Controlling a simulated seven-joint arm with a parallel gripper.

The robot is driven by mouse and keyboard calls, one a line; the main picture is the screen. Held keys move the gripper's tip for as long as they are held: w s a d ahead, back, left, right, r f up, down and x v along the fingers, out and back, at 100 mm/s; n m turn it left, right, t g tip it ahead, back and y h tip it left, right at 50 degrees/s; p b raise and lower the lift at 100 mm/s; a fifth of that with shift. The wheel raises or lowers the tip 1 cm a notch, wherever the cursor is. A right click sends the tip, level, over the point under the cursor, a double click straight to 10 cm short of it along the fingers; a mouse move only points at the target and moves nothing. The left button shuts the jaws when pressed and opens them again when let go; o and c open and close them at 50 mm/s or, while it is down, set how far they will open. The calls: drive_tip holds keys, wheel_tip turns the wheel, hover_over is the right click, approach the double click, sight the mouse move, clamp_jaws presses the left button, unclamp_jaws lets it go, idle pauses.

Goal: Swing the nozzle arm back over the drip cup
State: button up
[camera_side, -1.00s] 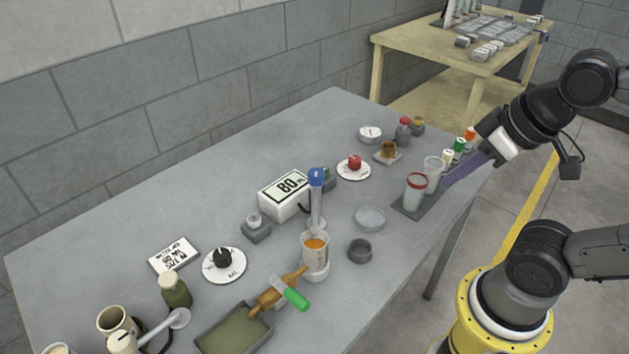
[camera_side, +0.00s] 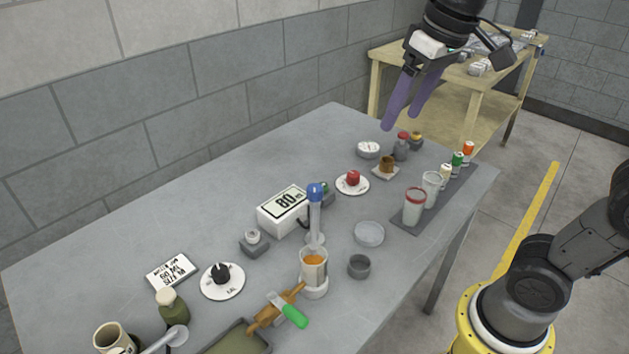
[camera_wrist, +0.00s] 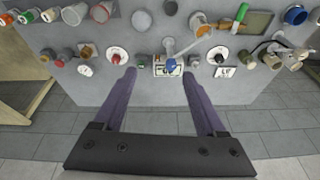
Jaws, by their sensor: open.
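A pale arm with a blue end (camera_side: 315,195) stands near the middle of the table; I take it as the nozzle arm. My gripper (camera_side: 402,120) is open and empty, high above the table's far right part, apart from everything.
A white box marked 80 (camera_side: 284,210) stands close behind the blue-ended arm. A clear dish (camera_side: 369,234), a red-knobbed dial (camera_side: 352,182) and a rack of cups and bottles (camera_side: 412,226) lie to the right. A black-knobbed dial (camera_side: 222,280) and green-handled tool (camera_side: 290,314) are nearer.

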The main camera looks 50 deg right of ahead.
drive_tip(key=w+a+g, duration=0.2)
drive_tip(key=w, duration=0.7)
drive_tip(key=g, duration=0.1)
approach(314, 187)
wheel_tip(314, 187, down, 8)
drive_tip(key=shift+w+f, duration=0.1)
drive_tip(key=shift+f, duration=0.15)
clamp_jaws()
idle(1.0)
